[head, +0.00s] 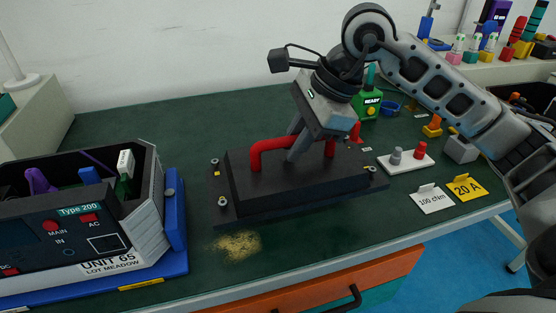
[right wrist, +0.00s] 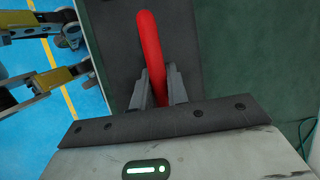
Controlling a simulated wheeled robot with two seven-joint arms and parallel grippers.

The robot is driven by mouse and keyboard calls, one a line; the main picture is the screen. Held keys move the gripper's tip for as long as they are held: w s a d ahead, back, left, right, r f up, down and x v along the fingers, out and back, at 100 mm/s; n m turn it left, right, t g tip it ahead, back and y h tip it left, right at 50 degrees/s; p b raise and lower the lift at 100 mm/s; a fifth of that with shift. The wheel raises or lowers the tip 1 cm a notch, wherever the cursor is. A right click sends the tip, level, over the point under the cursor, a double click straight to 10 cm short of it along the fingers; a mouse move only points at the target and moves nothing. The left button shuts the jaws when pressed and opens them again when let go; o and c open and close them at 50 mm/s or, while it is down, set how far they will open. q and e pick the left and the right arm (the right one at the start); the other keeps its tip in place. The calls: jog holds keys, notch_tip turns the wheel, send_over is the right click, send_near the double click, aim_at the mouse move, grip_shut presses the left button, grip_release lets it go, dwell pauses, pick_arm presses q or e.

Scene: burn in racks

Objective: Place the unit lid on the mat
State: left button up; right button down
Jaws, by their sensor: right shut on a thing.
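The unit lid (head: 238,178) is a black slab with a red arched handle (head: 262,150) and small screws at its corners. It lies level over the green bench surface (head: 140,122), right of the open unit; I cannot tell whether it touches. My right gripper (head: 297,154) is shut on the handle from above. In the right wrist view the fingers (right wrist: 158,88) close around the red handle (right wrist: 150,50), with the dark lid behind. I make out no separate mat; anything under the lid is hidden. My left gripper is not seen.
The open unit (head: 105,240), marked Type 200, stands on a blue base at left. Tan grains (head: 237,243) lie before the lid. The back left bench is clear.

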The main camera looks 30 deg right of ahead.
aim_at(278, 156)
jog(key=f, duration=0.1)
jog(key=w+a+f, duration=0.1)
jog(key=w+f, duration=0.1)
jog(key=shift+w+a+f, duration=0.1)
jog(key=shift+a, duration=0.25)
jog(key=f, duration=0.3)
jog(key=shift+w+f, duration=0.2)
jog(key=shift+f, duration=0.05)
jog(key=shift+a, duration=0.1)
jog(key=shift+f, duration=0.25)
jog(key=c, duration=1.4)
grip_release()
